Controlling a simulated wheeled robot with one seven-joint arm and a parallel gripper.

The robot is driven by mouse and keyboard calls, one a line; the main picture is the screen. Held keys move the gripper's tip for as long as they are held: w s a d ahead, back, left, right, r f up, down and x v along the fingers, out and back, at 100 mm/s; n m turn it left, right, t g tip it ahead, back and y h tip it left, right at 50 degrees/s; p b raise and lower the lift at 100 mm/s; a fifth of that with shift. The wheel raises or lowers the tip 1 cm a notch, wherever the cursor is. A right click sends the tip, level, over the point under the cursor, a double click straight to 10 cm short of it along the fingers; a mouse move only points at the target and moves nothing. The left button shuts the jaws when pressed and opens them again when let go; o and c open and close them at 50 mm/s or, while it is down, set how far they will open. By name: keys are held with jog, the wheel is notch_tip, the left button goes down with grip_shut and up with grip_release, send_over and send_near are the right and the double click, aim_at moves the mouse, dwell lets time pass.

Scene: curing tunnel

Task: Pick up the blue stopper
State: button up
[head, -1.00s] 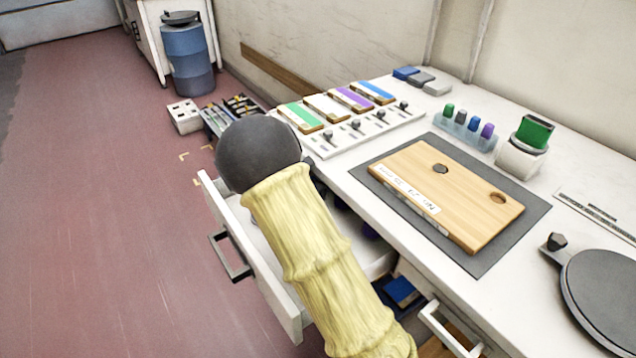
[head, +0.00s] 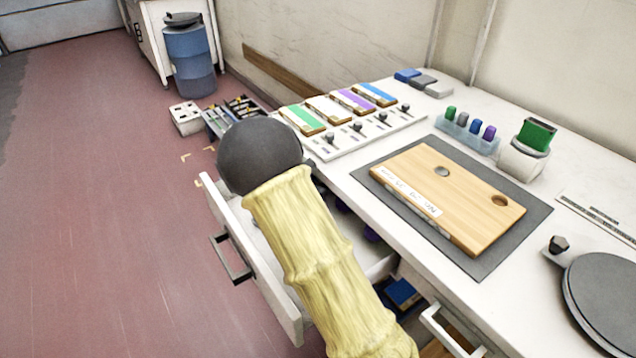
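The blue stopper (head: 475,127) stands upright in a clear, pale rack (head: 457,136) at the back of the white worktop. In the rack it is between a grey stopper (head: 462,119) and a purple stopper (head: 489,132), with a green stopper (head: 450,112) at the left end. My arm, with a dark round joint and a yellow sleeve, rises in front of the open drawer. My gripper is not in view, so its state and place do not show.
A wooden board (head: 470,220) with two round holes lies on a dark mat (head: 480,268) in front of the rack. A white holder with a green top (head: 535,135) stands right of the rack. An open drawer (head: 262,250) juts out below, partly hidden by my arm.

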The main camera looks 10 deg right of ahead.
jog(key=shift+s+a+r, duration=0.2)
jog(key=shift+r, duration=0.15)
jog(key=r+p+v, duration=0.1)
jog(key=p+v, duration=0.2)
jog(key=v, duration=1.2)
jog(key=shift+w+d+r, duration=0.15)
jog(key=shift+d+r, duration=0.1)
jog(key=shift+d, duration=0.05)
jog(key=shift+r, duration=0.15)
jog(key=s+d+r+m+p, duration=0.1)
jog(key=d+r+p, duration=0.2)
jog(key=p, duration=1.1)
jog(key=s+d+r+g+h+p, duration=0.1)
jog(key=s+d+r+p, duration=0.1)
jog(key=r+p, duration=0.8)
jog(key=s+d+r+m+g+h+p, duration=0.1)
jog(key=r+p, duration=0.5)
jog(key=p, duration=1.2)
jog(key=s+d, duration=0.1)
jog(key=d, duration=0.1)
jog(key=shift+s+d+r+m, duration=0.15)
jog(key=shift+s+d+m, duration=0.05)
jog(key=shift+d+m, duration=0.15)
